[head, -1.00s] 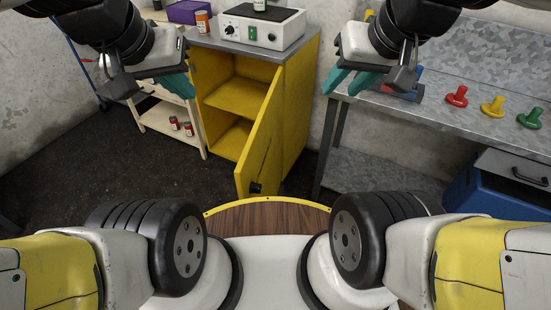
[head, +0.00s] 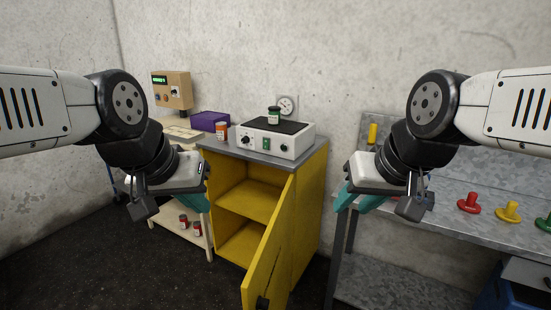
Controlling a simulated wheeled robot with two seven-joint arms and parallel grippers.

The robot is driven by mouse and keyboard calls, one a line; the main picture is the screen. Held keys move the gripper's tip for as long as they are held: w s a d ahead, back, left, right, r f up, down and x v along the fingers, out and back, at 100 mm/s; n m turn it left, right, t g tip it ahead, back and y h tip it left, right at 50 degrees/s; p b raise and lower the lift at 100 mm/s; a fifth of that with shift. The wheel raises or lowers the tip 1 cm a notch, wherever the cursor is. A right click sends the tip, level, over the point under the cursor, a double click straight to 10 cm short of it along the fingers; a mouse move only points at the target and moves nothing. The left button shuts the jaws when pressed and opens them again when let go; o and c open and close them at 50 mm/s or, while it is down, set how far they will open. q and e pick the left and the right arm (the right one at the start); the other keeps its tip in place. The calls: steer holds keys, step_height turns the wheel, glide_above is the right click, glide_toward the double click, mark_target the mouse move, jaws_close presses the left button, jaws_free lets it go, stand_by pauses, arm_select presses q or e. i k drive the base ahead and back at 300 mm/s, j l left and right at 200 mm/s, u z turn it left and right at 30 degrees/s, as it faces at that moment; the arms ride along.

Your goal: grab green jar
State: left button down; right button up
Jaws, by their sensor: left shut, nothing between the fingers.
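The green jar (head: 274,115), with a dark lid and a green and white label, stands upright on the dark top of a white hotplate-like device (head: 262,143). The device sits on the grey top of a yellow cabinet. My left gripper (head: 199,198), with teal fingers, is shut and empty, left of the cabinet and below the jar's height. My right gripper (head: 350,199) is right of the cabinet, apart from the jar, in front of the metal bench. Its fingers are seen at an angle, so I cannot tell whether they are open or shut.
The yellow cabinet door (head: 270,250) hangs open toward me. An orange jar (head: 221,131) and a purple bin (head: 210,121) are left of the device. Red-labelled cans (head: 184,220) sit on a low shelf. Red (head: 469,203) and yellow (head: 508,211) knobs stand on the right bench.

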mark_target(274, 117)
steer(key=k+j, duration=0.1)
steer(key=j, duration=0.25)
steer(key=k+j, duration=0.1)
steer(key=j, duration=0.25)
steer(key=j+z, duration=0.1)
steer(key=j, duration=0.25)
steer(key=i+j, duration=0.1)
steer(key=j, duration=0.3)
steer(key=i+j+z, duration=0.1)
steer(key=j, duration=0.65)
steer(key=i+j+z, duration=0.1)
steer(key=i, duration=0.4)
steer(key=i+j+z, duration=0.15)
steer(key=i+j, duration=0.2)
steer(key=i, duration=0.15)
steer(key=i+l, duration=0.1)
steer(key=i, duration=0.4)
